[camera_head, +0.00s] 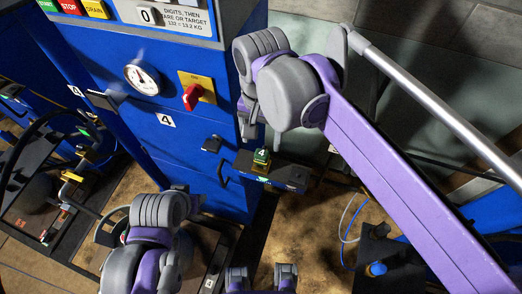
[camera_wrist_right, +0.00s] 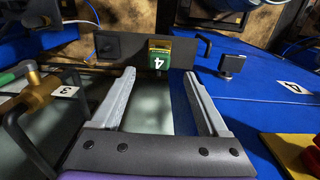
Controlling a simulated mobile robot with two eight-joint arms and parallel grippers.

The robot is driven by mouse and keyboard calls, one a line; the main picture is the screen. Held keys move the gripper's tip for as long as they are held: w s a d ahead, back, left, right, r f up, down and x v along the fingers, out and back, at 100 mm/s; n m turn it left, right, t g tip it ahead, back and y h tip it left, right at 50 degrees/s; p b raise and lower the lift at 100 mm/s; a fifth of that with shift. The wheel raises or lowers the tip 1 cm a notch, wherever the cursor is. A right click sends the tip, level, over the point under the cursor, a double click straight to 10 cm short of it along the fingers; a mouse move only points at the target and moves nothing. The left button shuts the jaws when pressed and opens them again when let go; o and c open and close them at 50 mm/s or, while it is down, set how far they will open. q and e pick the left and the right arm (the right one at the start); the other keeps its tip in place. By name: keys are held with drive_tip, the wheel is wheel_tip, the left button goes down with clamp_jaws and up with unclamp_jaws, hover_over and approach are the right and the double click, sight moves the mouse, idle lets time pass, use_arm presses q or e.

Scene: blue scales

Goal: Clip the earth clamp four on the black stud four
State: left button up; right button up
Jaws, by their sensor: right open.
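The earth clamp four (camera_head: 262,157), a small green and yellow block marked 4, sits on a dark bracket (camera_head: 285,174) beside the blue scale's column. In the right wrist view the clamp (camera_wrist_right: 160,57) lies just beyond and between the fingertips. My right gripper (camera_wrist_right: 160,83) is open and empty, with one finger on either side of the line to the clamp. In the head view my right gripper (camera_head: 248,122) is partly hidden by its wrist, above and left of the clamp. A black knob (camera_head: 212,143), likely stud four, sticks out of the blue column; it shows in the wrist view (camera_wrist_right: 232,64).
The column carries a dial (camera_head: 143,78), a red switch (camera_head: 193,96) and a 4 label (camera_head: 165,120). A neighbouring bracket with a 3 label (camera_wrist_right: 66,91) and a brass-coloured fitting (camera_wrist_right: 38,88) is at left in the wrist view. Loose cables lie at right.

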sight(262, 152)
drive_tip(key=shift+s, duration=0.25)
drive_tip(key=shift+w+f+b, duration=0.15)
drive_tip(key=shift+f+b, duration=0.2)
drive_tip(key=shift+f, duration=0.2)
wheel_tip(262, 152, down, 8)
drive_tip(key=b, duration=0.5)
use_arm(q)
wheel_tip(262, 152, down, 6)
drive_tip(key=s, duration=0.1)
drive_tip(key=shift+s+f, duration=0.25)
drive_tip(key=shift+s, duration=0.1)
drive_tip(key=shift+r+p, duration=0.4)
use_arm(e)
drive_tip(key=shift+r, duration=0.1)
clamp_jaws()
idle(0.4)
